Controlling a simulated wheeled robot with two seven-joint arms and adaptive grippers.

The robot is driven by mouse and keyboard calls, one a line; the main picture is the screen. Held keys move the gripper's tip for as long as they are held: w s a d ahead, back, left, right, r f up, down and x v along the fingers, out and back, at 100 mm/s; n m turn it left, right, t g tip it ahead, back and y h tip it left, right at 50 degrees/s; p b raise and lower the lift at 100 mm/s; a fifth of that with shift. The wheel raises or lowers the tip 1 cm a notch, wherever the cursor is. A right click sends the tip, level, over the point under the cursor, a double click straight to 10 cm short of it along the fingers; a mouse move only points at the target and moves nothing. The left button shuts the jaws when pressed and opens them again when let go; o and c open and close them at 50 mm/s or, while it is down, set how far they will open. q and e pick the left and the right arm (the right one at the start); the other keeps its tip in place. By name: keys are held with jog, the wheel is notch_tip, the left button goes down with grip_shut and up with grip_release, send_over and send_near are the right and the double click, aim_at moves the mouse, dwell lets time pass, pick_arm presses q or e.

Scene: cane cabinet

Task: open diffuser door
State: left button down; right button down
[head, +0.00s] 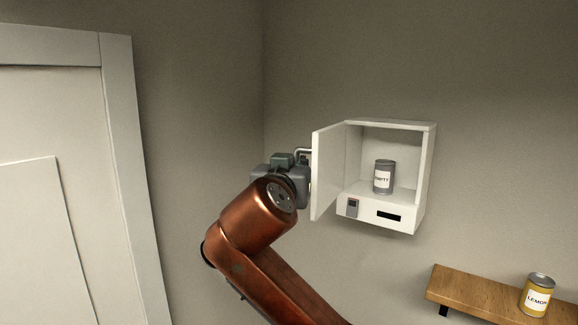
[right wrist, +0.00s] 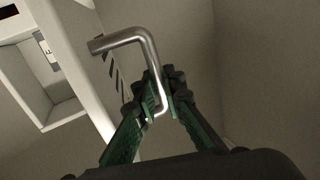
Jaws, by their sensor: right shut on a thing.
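The white diffuser cabinet (head: 408,209) hangs on the wall. Its door (head: 327,172), hinged at the left, stands wide open towards me. A grey can (head: 384,178) with a partly readable label stands upright inside. My right gripper (head: 299,160) is at the outer face of the door, partly hidden behind its own wrist. In the right wrist view the green fingers of the right gripper (right wrist: 160,92) are closed around the lower end of the bent metal door handle (right wrist: 135,36). My left gripper is not in view.
A wooden shelf (head: 474,293) at the lower right carries a yellow can (head: 537,294) labelled LEMON. A white panelled door (head: 117,160) with its frame is at the left. The wall between that frame and the cabinet is bare.

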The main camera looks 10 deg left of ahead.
jog(key=shift+d, duration=0.1)
jog(key=c, duration=2)
grip_release()
jog(key=shift+w, duration=0.1)
jog(key=s, duration=1.2)
jog(key=shift+s+d, duration=0.15)
jog(key=shift+d, duration=0.1)
